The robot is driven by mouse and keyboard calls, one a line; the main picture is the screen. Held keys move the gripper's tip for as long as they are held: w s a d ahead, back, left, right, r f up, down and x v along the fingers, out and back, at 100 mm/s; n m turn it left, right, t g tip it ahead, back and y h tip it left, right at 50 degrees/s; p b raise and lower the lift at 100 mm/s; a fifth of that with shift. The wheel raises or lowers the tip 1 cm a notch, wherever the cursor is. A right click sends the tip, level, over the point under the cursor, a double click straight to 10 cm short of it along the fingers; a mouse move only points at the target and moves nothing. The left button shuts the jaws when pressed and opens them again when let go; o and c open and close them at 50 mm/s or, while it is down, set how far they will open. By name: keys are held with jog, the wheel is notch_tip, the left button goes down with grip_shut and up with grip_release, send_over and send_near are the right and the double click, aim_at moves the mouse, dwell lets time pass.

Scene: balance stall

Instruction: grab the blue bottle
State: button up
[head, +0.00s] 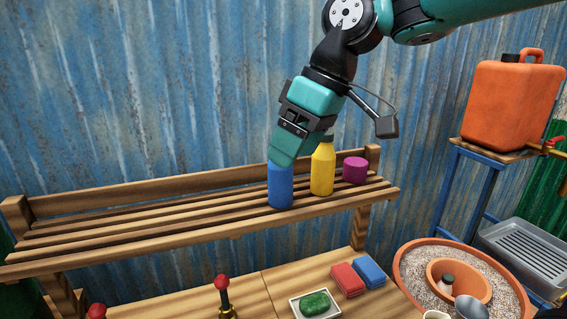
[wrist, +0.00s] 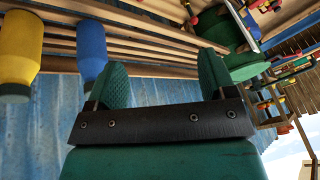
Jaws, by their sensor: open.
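The blue bottle (head: 280,190) stands upright on the slatted wooden shelf in the head view. My gripper (head: 284,160) comes down from above, and its fingers cover the bottle's top. In the wrist view, my gripper (wrist: 163,70) is open, with two green fingers spread and nothing between them. There the blue bottle (wrist: 91,45) lies to the left of the gap, close beside the left finger, not between the fingers. I cannot tell whether that finger touches it.
The yellow bottle (head: 322,172) stands just right of the blue bottle, and a purple cylinder (head: 355,170) farther right. The shelf (head: 110,226) is bare to the left. A corrugated wall (head: 130,90) rises behind. An orange jerrycan (head: 510,105) sits on a stand at right.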

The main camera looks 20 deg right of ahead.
jog(key=w+d+r+n+t+h+p, duration=0.1)
jog(key=w+d+r+p, duration=0.1)
jog(key=w+d+r, duration=0.65)
send_over(280, 173)
jog(key=d, duration=0.3)
jog(key=f, duration=0.9)
jog(key=shift+w+a+f, duration=0.2)
jog(key=shift+w+f, duration=0.1)
jog(key=shift+w, duration=0.05)
jog(key=shift+t, duration=0.3)
jog(key=shift+p+x, duration=1.15)
jog(key=shift+x, duration=1.75)
jog(key=shift+w+r, duration=0.1)
jog(key=shift+w, duration=0.05)
grip_shut()
